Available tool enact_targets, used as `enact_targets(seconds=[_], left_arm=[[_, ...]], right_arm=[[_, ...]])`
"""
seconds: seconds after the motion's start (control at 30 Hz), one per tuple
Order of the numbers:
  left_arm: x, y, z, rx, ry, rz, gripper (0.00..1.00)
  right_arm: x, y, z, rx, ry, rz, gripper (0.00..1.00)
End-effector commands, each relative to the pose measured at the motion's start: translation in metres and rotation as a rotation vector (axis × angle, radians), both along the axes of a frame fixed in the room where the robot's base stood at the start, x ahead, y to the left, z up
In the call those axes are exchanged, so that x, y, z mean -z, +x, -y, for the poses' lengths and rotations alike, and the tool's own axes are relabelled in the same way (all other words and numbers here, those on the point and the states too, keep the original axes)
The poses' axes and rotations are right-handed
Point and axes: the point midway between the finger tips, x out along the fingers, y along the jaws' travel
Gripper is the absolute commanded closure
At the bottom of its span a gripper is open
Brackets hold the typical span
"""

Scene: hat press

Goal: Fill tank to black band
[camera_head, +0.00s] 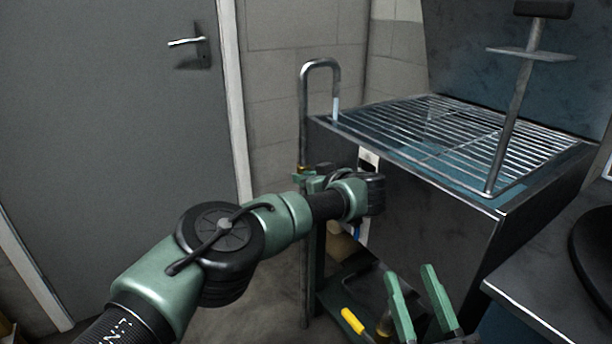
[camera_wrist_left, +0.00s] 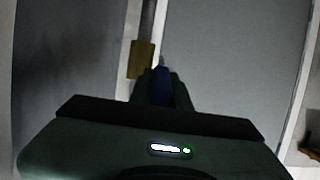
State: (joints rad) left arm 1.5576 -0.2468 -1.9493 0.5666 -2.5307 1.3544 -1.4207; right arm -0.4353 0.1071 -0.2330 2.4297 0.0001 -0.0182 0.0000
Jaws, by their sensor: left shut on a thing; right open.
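The dark tank (camera_head: 400,210) stands at the right with a wire grate (camera_head: 440,135) over its top. A bent metal pipe (camera_head: 304,110) arches over the tank's left corner, with a pale stream (camera_head: 336,108) below its mouth. My left gripper (camera_head: 308,182) is at the brass fitting (camera_head: 301,171) on this pipe. In the left wrist view, its fingers are shut on a blue handle (camera_wrist_left: 162,88) beside the brass fitting (camera_wrist_left: 142,60). A white strip (camera_head: 368,160) on the tank's front is partly hidden by my left arm; I cannot make out a water level or the black band. My right gripper (camera_head: 409,272) is open and empty.
A press rod (camera_head: 515,115) with a plate and a dark handle stands above the grate. A yellow-handled tool (camera_head: 353,321) lies on the low shelf. A dark worktop (camera_head: 540,285) is at the right. A grey door (camera_head: 110,110) is at the left.

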Motion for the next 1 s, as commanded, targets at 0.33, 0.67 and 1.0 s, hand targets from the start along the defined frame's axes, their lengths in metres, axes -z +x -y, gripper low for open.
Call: enact_targets(seconds=[0.33,0.67,1.0], left_arm=[[-0.01,0.004,-0.002,0.0,-0.1,-0.134,1.0],[-0.013,0.006,-0.003,0.002,-0.153,-0.208,1.0],[-0.014,0.007,-0.004,0.002,-0.173,-0.237,1.0]], right_arm=[[0.063,0.012,0.006,0.019,-0.09,-0.336,0.56],[0.085,0.01,0.009,0.026,-0.117,-0.442,0.56],[0.091,0.009,0.01,0.028,-0.124,-0.472,0.56]])
